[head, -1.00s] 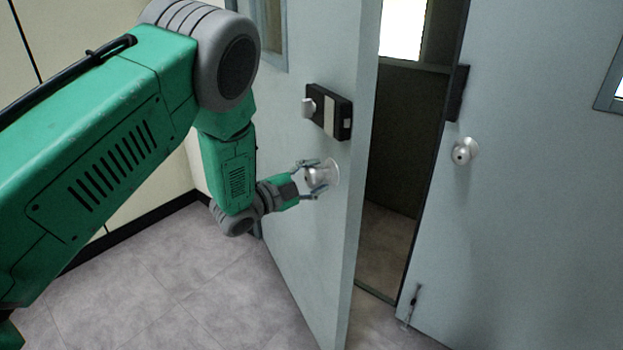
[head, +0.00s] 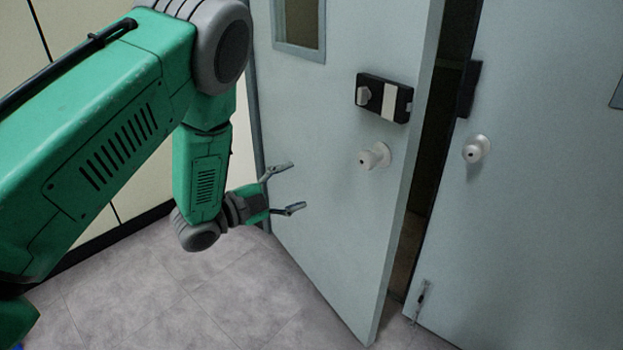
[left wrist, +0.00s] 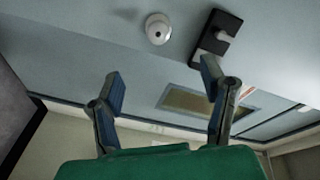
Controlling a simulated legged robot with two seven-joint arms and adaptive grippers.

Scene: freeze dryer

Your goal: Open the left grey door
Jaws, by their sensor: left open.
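The left grey door (head: 330,215) stands ajar, with a dark gap between its free edge and the right door. Its round silver knob (head: 374,156) sits below a black lock box (head: 384,97). My left gripper (head: 292,187) is open and empty, to the left of the knob and apart from it. In the left wrist view, the open fingers of my left gripper (left wrist: 165,92) show with the knob (left wrist: 158,28) and the lock box (left wrist: 216,35) beyond them. My right gripper is not in view.
The right grey door (head: 540,190) has its own knob (head: 476,148) and a floor bolt (head: 421,300) low near its edge. A cream wall (head: 75,190) stands at the left. The tiled floor (head: 190,305) in front of the left door is clear.

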